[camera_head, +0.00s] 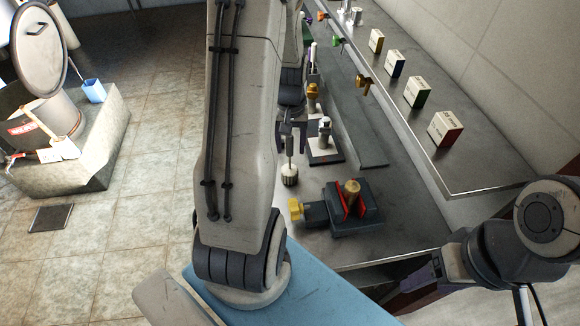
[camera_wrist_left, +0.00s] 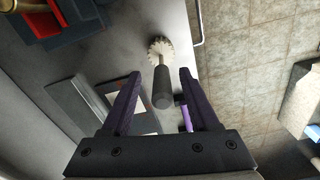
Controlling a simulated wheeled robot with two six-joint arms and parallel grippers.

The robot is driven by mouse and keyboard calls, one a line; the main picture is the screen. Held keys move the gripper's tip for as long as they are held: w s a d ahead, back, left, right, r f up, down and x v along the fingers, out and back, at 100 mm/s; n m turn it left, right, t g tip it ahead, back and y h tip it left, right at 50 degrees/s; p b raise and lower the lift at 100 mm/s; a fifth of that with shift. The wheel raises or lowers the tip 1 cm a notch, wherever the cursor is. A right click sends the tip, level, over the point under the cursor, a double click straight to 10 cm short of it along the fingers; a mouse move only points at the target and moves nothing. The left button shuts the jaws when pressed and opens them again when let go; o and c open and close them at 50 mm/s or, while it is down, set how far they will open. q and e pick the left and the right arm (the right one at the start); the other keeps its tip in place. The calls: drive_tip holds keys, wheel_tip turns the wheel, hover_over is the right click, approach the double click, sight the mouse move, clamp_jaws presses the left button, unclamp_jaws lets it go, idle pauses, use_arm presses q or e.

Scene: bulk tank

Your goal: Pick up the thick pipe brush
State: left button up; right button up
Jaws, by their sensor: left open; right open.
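A brush with a round white bristle head (camera_head: 289,180) stands near the front left edge of the steel bench. In the left wrist view the brush (camera_wrist_left: 163,90) shows a dark grey handle and a pale toothed-looking head. My left gripper (camera_wrist_left: 160,73) is open, with its two dark purple fingers on either side of the handle and a gap on both sides. In the head view my left gripper (camera_head: 292,135) is at the handle, partly hidden by my arm. My right gripper (camera_head: 418,284) is open and empty, low at the bench's front right.
A dark vise (camera_head: 362,222) with red jaws and a yellow knob sits just in front of the brush. A white-topped fitting on a black base (camera_head: 324,155) stands behind it. Several small boxes (camera_head: 446,129) line the raised shelf (camera_head: 480,172). A purple item (camera_wrist_left: 186,118) is beside the left gripper's finger.

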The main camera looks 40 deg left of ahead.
sight(290, 155)
use_arm(q)
wheel_tip(290, 155, down, 4)
drive_tip(key=shift+a+f+p, duration=0.1)
drive_tip(key=shift+f+p, duration=0.05)
drive_tip(key=shift+p, duration=0.3)
drive_tip(key=shift+c, duration=0.3)
clamp_jaws()
